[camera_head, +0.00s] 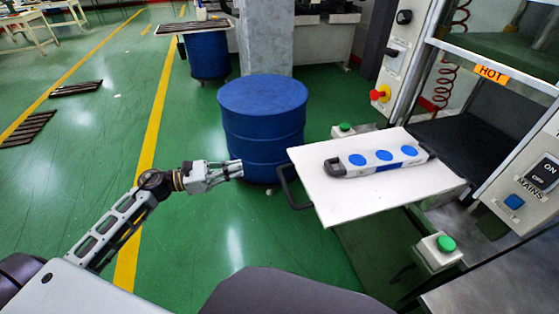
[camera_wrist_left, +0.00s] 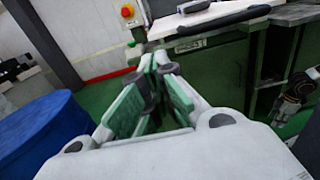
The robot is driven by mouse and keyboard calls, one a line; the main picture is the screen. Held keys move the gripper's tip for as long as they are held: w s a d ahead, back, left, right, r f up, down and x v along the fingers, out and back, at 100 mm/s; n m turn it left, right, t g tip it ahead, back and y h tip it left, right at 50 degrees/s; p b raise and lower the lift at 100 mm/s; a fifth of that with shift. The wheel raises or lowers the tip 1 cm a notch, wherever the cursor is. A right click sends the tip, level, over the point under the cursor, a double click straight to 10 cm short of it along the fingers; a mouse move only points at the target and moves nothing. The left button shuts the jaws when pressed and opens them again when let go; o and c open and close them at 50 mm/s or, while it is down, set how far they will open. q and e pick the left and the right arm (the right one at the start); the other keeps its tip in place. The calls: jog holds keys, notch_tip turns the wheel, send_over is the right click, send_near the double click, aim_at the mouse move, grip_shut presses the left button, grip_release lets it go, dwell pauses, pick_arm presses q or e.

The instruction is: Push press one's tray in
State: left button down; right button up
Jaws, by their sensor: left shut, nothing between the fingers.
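Press one's tray (camera_head: 340,205) is a white flat plate, pulled out of the press (camera_head: 445,120) at the right. A black handle (camera_head: 287,190) is on its left edge. A grey mould with three blue discs (camera_head: 378,160) lies on the tray. My left gripper (camera_head: 240,169) is shut and empty, left of the handle and apart from it. In the left wrist view its fingers (camera_wrist_left: 155,75) point toward the press, with the tray (camera_wrist_left: 188,22) and handle (camera_wrist_left: 215,20) beyond at the top.
A blue drum (camera_head: 262,135) stands just behind my left gripper. Green buttons (camera_head: 446,243) sit beside the tray. A red emergency stop (camera_head: 380,94) is on the press frame. The green floor (camera_head: 215,235) left of the tray is clear.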

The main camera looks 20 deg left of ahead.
pick_arm(q)
jog(key=x, duration=1.3)
jog(key=shift+w+d+p, duration=0.3)
jog(key=shift+p, duration=0.05)
pick_arm(e)
jog(key=shift+s+d+f, duration=0.2)
jog(key=shift+d+f, duration=0.05)
jog(key=shift+f, duration=0.2)
jog(key=shift+s+d+f, duration=0.15)
jog(key=shift+d+f, duration=0.1)
jog(key=shift+f, duration=0.15)
jog(key=shift+w, duration=0.25)
pick_arm(q)
jog(key=shift+d, duration=0.1)
pick_arm(e)
jog(key=shift+s, duration=0.15)
